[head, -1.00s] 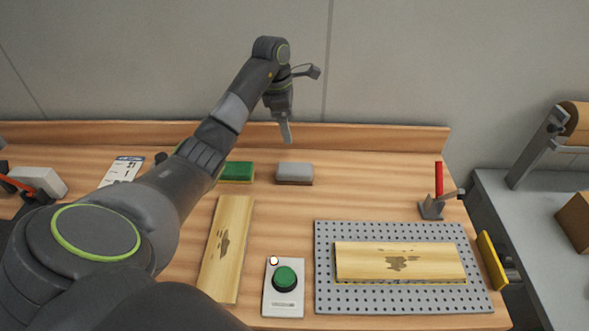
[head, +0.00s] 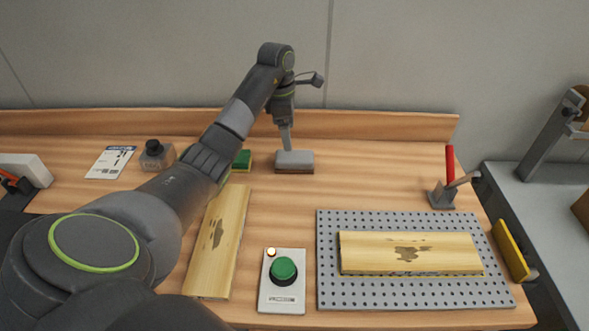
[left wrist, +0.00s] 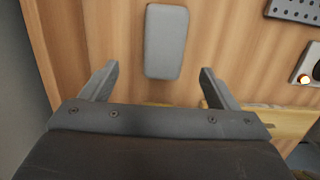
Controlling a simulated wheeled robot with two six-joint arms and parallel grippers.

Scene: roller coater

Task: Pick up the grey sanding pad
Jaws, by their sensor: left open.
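The grey sanding pad (head: 294,160) lies on the wooden bench near the back board, grey on top with a brown lower layer. In the left wrist view the pad (left wrist: 166,41) lies beyond the fingertips, roughly centred between their lines. My left gripper (head: 286,146) points down just above and behind the pad in the head view. In the left wrist view my left gripper (left wrist: 154,72) is open and empty, its two fingers spread wider than the pad. My right gripper is not in view.
A green pad (head: 242,160) sits left of the grey one, partly behind my arm. A bottle (head: 155,156), a loose wooden board (head: 218,242), a green-button box (head: 283,281), a perforated plate (head: 416,296) with another board, and a red-handled clamp (head: 446,180) stand around. Bench right of the pad is clear.

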